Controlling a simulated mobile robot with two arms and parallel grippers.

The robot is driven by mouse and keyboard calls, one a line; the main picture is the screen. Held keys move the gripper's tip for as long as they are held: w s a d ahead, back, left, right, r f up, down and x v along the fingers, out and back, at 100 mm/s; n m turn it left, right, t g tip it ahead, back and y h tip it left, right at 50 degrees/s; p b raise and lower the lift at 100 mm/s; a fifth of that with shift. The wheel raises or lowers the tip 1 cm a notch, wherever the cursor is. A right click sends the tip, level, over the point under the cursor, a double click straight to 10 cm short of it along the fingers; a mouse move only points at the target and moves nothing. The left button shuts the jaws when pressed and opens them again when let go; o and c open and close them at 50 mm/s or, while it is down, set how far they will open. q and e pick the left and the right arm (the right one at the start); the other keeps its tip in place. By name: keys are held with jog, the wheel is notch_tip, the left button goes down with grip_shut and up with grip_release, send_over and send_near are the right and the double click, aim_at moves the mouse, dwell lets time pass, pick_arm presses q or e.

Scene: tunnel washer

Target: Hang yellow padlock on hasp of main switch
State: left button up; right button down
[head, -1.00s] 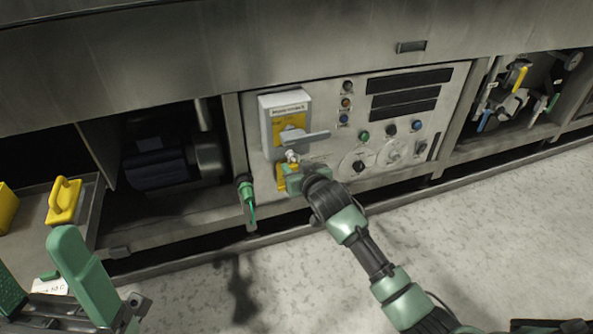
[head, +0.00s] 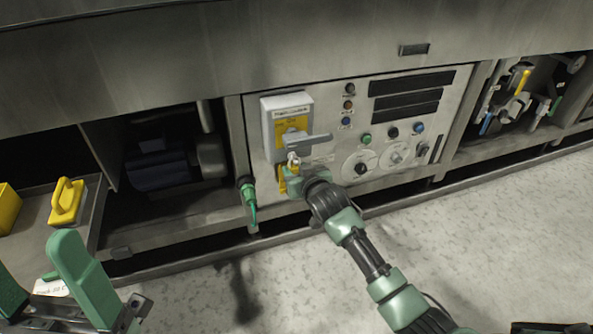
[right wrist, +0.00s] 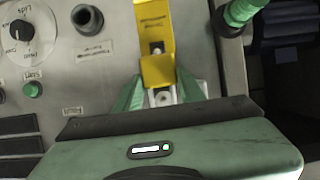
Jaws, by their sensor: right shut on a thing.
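The main switch (head: 266,125) is a grey box with a yellow plate and a grey handle (head: 308,141) lying across to the right. My right gripper (head: 294,180) is just below the handle, close to the panel, and shut on the yellow padlock (right wrist: 158,71). In the head view a pale metal shackle (head: 293,160) stands above the gripper, close under the handle. I cannot tell whether it passes through the hasp, which is not clearly visible. A yellow labelled piece (right wrist: 155,25) hangs beyond the padlock in the right wrist view. My left gripper (head: 40,272) is open and empty at the lower left.
The panel has dials (head: 361,167) and buttons right of the switch. A green connector (head: 247,190) is on the post to its left. A yellow handled block (head: 67,202) sits on a metal shelf (head: 92,212) at left. Valves (head: 512,107) are at far right. The floor in front is clear.

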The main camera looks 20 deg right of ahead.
jog(key=c, duration=0.8)
grip_release()
jog(key=shift+o, duration=0.2)
